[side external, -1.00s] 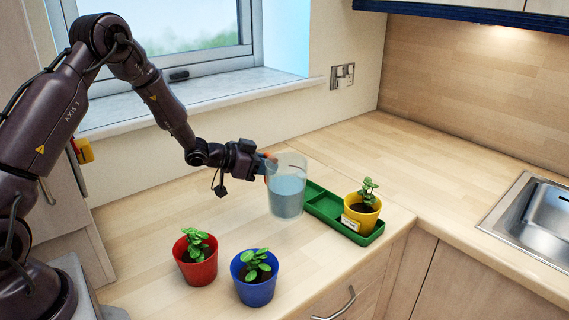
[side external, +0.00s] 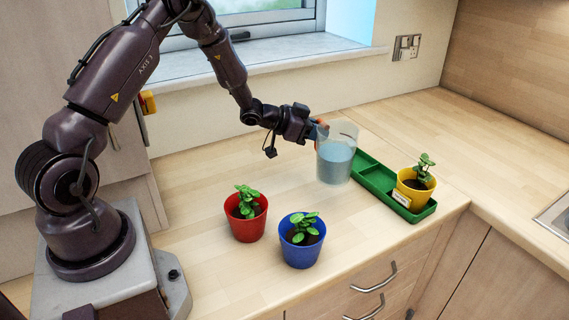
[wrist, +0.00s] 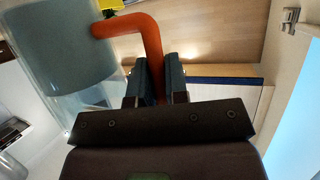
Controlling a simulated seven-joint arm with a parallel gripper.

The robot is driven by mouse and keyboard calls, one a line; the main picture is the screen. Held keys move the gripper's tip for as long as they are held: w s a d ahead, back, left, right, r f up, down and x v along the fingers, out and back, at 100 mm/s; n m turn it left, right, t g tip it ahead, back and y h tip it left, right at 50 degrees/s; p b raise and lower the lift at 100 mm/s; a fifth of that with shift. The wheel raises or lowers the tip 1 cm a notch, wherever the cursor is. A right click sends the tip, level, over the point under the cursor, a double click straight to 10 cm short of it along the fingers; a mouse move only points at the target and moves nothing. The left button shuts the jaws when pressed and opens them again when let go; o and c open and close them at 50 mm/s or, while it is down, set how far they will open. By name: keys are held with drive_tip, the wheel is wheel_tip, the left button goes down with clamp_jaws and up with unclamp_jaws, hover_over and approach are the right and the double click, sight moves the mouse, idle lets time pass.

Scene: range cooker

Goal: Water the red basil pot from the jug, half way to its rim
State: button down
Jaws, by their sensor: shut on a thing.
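The clear jug (side external: 337,155) is upright and holds bluish water over much of its height. My gripper (side external: 315,130) is shut on its orange handle (wrist: 148,35), and the fingers (wrist: 156,82) show on both sides of the handle in the wrist view. I cannot tell whether the jug's base touches the counter. The red pot (side external: 246,226) with a green basil plant (side external: 246,202) stands on the counter, left of and nearer the camera than the jug. The soil in the red pot is mostly hidden by leaves.
A blue pot (side external: 301,250) with a plant stands just right of the red pot. A yellow pot (side external: 409,199) with a white label stands on the green tray (side external: 370,175), right of the jug. The counter (side external: 195,190) left of the red pot is clear.

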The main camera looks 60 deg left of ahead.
drive_tip(key=s+a+r+m+g+h, duration=0.2)
drive_tip(key=s+r+m+g+h, duration=0.5)
drive_tip(key=m, duration=0.8)
drive_tip(key=shift+s+a+g+h, duration=0.15)
drive_tip(key=shift+s+g+h, duration=0.15)
drive_tip(key=shift+s+h, duration=0.15)
drive_tip(key=shift+s+r+m, duration=0.1)
drive_tip(key=shift+r+m, duration=0.25)
drive_tip(key=shift+m, duration=0.15)
drive_tip(key=shift+s+r+m+t+y, duration=0.15)
drive_tip(key=shift+r+m+t+y, duration=0.15)
drive_tip(key=shift+t, duration=0.2)
drive_tip(key=shift+s+r, duration=0.15)
drive_tip(key=shift+r, duration=0.1)
idle(0.9)
drive_tip(key=shift+s+d+r+m, duration=0.2)
drive_tip(key=shift+m, duration=0.3)
drive_tip(key=shift+r+t, duration=0.1)
drive_tip(key=shift+t, duration=0.2)
